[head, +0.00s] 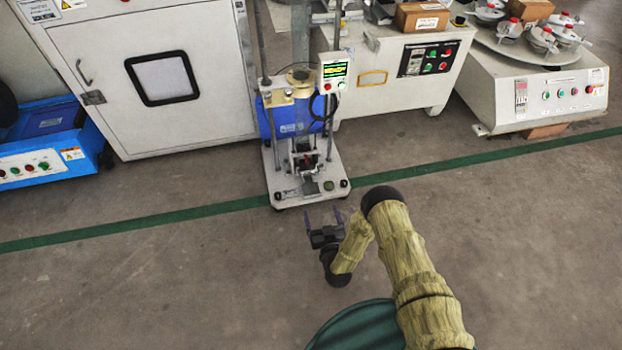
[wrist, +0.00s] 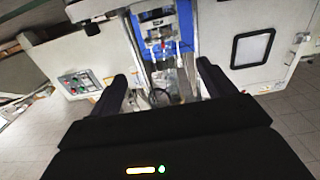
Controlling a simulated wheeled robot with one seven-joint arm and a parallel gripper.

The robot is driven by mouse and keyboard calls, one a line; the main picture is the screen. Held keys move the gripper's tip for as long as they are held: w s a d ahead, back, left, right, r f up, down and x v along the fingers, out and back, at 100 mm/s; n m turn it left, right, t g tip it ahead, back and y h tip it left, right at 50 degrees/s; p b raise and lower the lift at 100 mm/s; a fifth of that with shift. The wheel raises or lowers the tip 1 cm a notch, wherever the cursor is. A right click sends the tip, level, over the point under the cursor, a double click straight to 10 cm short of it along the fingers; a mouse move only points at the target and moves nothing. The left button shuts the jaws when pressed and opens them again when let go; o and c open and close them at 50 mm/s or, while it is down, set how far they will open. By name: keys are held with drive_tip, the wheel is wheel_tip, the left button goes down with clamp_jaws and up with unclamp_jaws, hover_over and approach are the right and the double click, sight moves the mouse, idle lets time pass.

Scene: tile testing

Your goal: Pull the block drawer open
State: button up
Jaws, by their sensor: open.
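The narrow upright testing machine (head: 292,150) with a blue body stands in the middle of the head view. Low on its light base (head: 335,185) is a small metal block-like part (head: 310,186). I cannot make out for certain which part is the block drawer, or whether it is open. My gripper (head: 322,213) is open and empty, a little in front of the base and apart from it. In the wrist view the two dark fingers of my gripper (wrist: 162,72) are spread, with the machine's blue body (wrist: 147,40) and metal parts beyond them.
A large white cabinet (head: 215,100) with a dark-framed window stands left of the machine. A blue unit (head: 50,150) is at the far left. White machines with control panels (head: 428,58) stand to the right. The concrete floor (head: 150,285) and its green line (head: 450,167) are clear.

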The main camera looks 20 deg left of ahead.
drive_tip(key=b+x, duration=0.8)
drive_tip(key=x, duration=0.7)
drive_tip(key=shift+f+b, duration=0.2)
drive_tip(key=shift+b, duration=0.1)
drive_tip(key=shift+w+a+r, duration=0.15)
drive_tip(key=shift+w+a, duration=0.1)
drive_tip(key=shift+w, duration=0.3)
